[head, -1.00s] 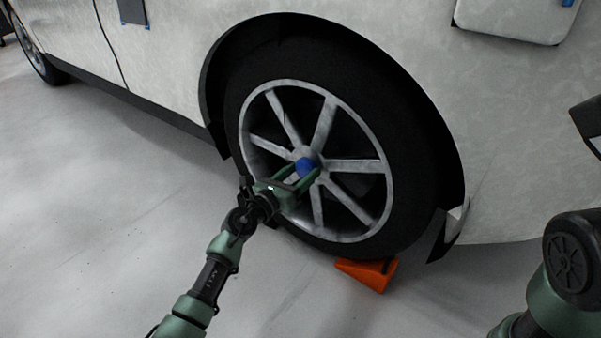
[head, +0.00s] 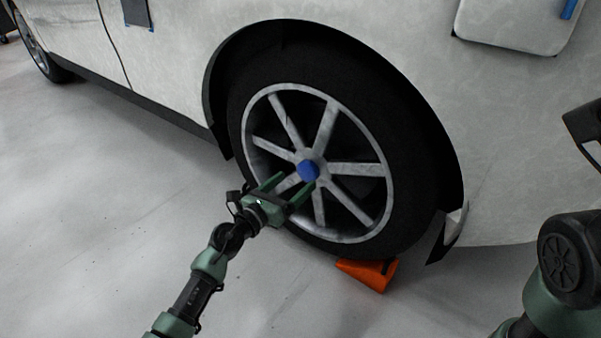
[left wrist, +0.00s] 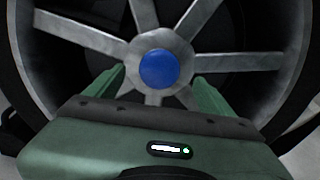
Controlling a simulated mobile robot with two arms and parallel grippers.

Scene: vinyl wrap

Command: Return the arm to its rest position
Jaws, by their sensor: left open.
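My left gripper (head: 289,187) is in front of the car's wheel (head: 345,170), just below and left of the blue centre cap (head: 309,170). Its two green fingers are spread apart with nothing between them. In the left wrist view, the left gripper (left wrist: 158,88) is open and the blue cap (left wrist: 159,69) shows ahead of it, on the wheel hub. My right arm shows at the right edge of the head view, but its fingers cannot be made out with certainty.
An orange wheel chock (head: 368,274) sits on the floor against the tyre. The pale car body (head: 180,75) fills the back. A panel with a blue strip (head: 515,25) is at the upper right. The floor (head: 90,220) left of my left arm is clear.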

